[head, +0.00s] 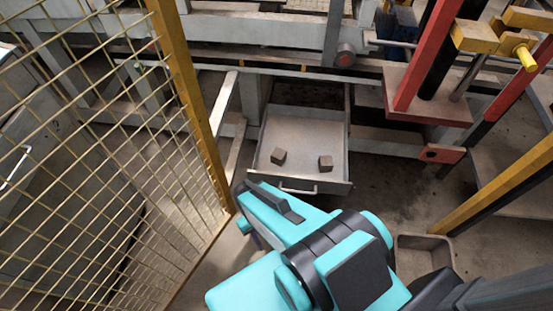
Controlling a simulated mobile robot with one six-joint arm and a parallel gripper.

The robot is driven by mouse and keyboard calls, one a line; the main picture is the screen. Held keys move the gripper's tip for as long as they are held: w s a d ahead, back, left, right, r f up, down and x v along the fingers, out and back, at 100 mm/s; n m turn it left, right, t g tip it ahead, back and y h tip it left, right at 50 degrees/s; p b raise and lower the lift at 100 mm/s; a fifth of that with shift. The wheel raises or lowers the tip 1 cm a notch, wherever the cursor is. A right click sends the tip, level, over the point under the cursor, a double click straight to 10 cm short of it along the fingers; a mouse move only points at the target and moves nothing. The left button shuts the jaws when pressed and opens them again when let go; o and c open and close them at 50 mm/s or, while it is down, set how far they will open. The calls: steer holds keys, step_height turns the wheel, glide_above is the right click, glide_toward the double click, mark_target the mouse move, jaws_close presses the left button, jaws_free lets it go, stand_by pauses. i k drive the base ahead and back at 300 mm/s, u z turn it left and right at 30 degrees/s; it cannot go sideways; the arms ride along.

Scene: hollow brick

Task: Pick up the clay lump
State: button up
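Two small brown-grey blocky lumps lie in an open metal drawer (300,134). One lump (278,156) is at the left of the drawer floor and looks tilted. The other lump (325,163) is at the right, near the drawer's front. I cannot tell which of them is clay. My teal and black arm fills the lower middle of the head view, in front of the drawer. My gripper's fingertips cannot be made out, and nothing held can be seen.
A yellow-framed mesh fence (187,95) stands close on the left. Red and black machine parts (430,60) rise at the right. A yellow post (495,187) slants at the lower right, beside an open tray (424,254) on the floor. Bare floor shows right of the drawer.

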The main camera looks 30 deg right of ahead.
mark_target(326, 165)
steer(key=z, duration=1.05)
steer(key=k, duration=0.85)
steer(key=z, duration=0.3)
steer(key=i, duration=0.65)
steer(key=u, duration=0.05)
